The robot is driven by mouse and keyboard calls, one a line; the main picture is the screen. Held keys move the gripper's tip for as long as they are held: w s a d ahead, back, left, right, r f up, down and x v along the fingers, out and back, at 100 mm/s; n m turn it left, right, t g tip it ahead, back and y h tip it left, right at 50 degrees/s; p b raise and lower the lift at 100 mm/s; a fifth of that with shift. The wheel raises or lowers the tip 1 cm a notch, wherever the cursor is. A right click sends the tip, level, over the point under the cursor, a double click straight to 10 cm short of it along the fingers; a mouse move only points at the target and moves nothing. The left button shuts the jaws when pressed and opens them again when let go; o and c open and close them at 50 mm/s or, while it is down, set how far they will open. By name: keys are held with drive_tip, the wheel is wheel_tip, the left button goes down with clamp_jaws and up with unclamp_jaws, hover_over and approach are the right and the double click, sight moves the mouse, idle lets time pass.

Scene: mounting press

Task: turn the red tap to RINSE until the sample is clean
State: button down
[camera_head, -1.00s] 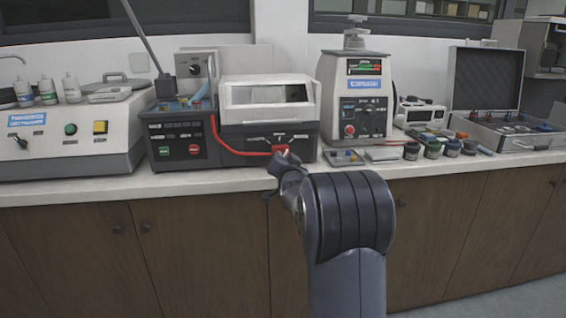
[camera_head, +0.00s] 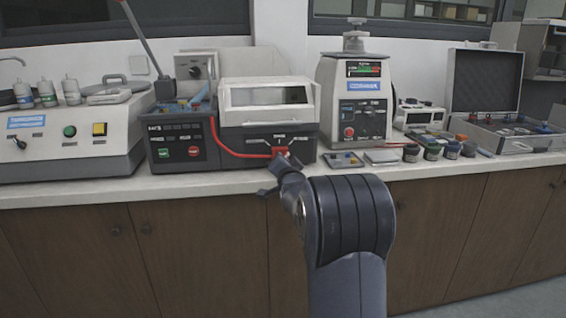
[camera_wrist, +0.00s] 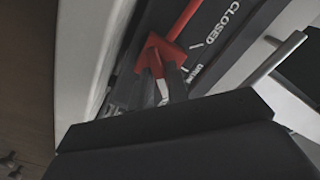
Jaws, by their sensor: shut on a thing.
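The red tap (camera_head: 281,151) is on the front of the machine with a white hood, above the counter edge. In the wrist view its red body (camera_wrist: 160,50) is between my fingers, and a red bar runs from it toward the upper right beside the word CLOSED. A second label near the tap is only partly legible, and letters at the lower left are partly hidden. My gripper (camera_wrist: 164,88) is shut on the tap; in the head view my wrist (camera_head: 285,170) hides most of the fingers. I cannot see the sample, nor read the tap's exact setting.
The white-hooded machine (camera_head: 268,98) stands on the counter (camera_head: 215,181). A press (camera_head: 352,90) stands to the right, with jars and trays in front. A polishing machine (camera_head: 50,150) is at the left.

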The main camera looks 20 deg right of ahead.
drive_tip(key=c, duration=1.4)
unclamp_jaws()
drive_tip(key=v, duration=1)
drive_tip(key=shift+s+a, duration=0.1)
drive_tip(key=shift+s, duration=0.3)
drive_tip(key=shift+w, duration=0.1)
drive_tip(key=x, duration=1)
drive_tip(key=shift+w, duration=0.35)
drive_tip(key=shift+s, duration=0.1)
